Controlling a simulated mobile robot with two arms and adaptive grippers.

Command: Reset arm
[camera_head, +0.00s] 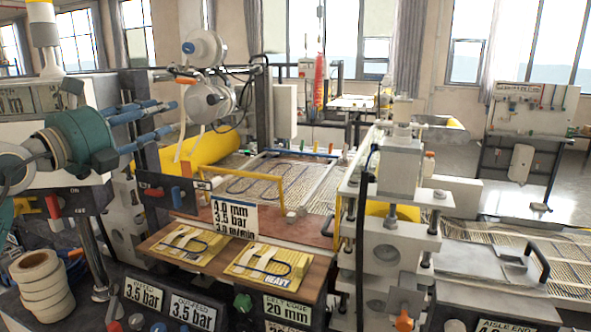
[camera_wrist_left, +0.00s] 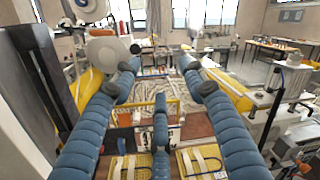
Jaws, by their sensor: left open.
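My left gripper (camera_head: 170,118) comes in from the left in the head view, with its blue segmented fingers spread and nothing between them. It hangs in the air beside the dark post of the machine, at about the height of the control panel's top. In the left wrist view the open gripper (camera_wrist_left: 160,78) shows two long blue fingers at the sides and a third in the lower middle, with the machine bed seen between them. My right gripper is not in view.
The laminating machine has white spools (camera_head: 210,100) above and a yellow roll (camera_head: 200,150) behind. A wooden shelf (camera_head: 215,265) holds two yellow sample cards (camera_head: 270,262). A pneumatic press unit (camera_head: 395,200) stands right. White tape rolls (camera_head: 43,285) are stacked lower left.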

